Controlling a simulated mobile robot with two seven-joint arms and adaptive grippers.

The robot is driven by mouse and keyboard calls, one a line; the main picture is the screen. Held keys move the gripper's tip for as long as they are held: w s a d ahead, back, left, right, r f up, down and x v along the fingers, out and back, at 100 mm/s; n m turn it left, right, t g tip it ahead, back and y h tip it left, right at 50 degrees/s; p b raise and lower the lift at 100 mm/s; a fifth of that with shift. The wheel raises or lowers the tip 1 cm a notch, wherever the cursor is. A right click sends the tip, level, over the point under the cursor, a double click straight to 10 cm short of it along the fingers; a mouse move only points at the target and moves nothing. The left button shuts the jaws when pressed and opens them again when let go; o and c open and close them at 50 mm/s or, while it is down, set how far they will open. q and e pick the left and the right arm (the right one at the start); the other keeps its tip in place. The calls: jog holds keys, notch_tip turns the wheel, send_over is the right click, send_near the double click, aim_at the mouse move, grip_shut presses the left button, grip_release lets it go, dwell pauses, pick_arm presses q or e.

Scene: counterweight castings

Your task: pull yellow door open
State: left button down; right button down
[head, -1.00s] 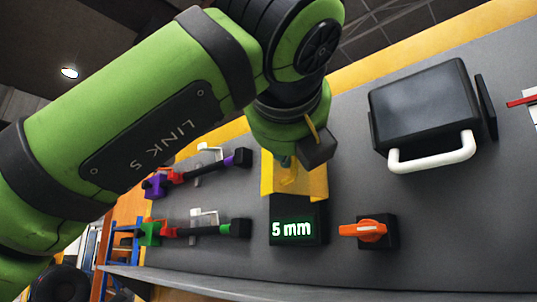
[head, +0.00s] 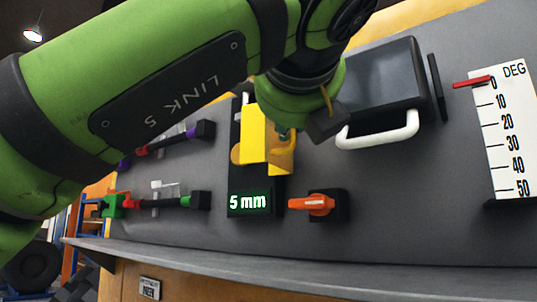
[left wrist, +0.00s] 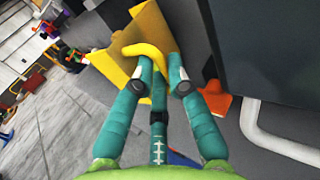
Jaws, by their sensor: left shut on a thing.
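The yellow door (head: 256,138) stands out at an angle from its dark housing above the "5 mm" display (head: 248,202). Part of the dark housing shows to its left. My left gripper (head: 287,135) is at the door's right side, partly hidden by my arm. In the left wrist view, the teal fingers of my left gripper (left wrist: 160,80) are shut on the curved yellow handle (left wrist: 147,52) of the yellow door (left wrist: 122,65). My right gripper is in neither view.
A dark box with a white bar handle (head: 380,133) is close to the right of my gripper. An orange knob (head: 312,203) sits below. Purple-ended (head: 165,145) and green-ended levers (head: 155,202) are at left. A degree scale (head: 508,130) is at far right.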

pick_arm(q)
jog(key=shift+s+a+r, duration=0.1)
jog(key=shift+a+r, duration=0.05)
jog(key=shift+r, duration=0.4)
jog(key=c, duration=1.2)
grip_release()
jog(key=shift+w+f, duration=0.15)
jog(key=shift+w, duration=0.1)
jog(key=shift+s+f, duration=0.15)
